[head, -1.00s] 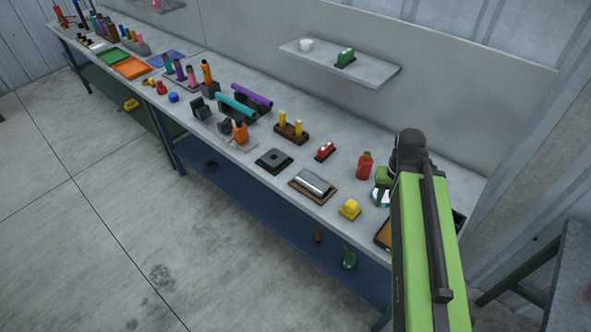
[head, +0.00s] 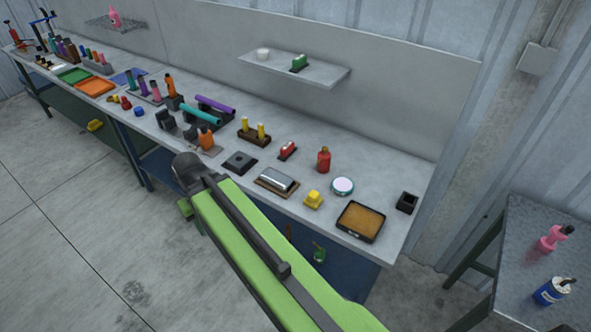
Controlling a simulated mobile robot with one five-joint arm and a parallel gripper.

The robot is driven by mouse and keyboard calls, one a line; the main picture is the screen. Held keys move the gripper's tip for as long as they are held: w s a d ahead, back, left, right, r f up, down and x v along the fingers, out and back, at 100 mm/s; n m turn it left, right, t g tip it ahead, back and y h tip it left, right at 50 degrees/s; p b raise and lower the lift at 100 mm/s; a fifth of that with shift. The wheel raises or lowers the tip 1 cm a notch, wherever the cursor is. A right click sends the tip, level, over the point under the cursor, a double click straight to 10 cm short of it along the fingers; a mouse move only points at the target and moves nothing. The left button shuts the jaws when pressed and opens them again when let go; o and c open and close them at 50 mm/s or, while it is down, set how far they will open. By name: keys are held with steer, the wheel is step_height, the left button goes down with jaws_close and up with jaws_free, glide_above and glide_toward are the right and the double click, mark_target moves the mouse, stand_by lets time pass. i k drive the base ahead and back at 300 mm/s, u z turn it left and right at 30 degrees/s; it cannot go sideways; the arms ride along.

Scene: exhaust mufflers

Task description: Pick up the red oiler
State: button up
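The red oiler, as far as I can tell, is the small red bottle (head: 323,162) with a dark top. It stands upright on the long grey workbench (head: 225,140), toward its right end. It is free-standing, with nothing touching it. My green arm reaches in from the bottom of the head view, its dark elbow joint over the bench's front edge, left of and nearer than the red bottle. A small green part of my arm shows below that joint. My gripper's fingers are hidden behind the arm or out of sight.
A wall shelf (head: 293,70) hangs behind. A side table (head: 530,220) holds a pink bottle (head: 552,238) and a blue can (head: 550,291).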

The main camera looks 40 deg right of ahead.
mark_target(323, 164)
steer(key=z, duration=0.35)
steer(key=i, duration=1)
steer(key=u, duration=0.3)
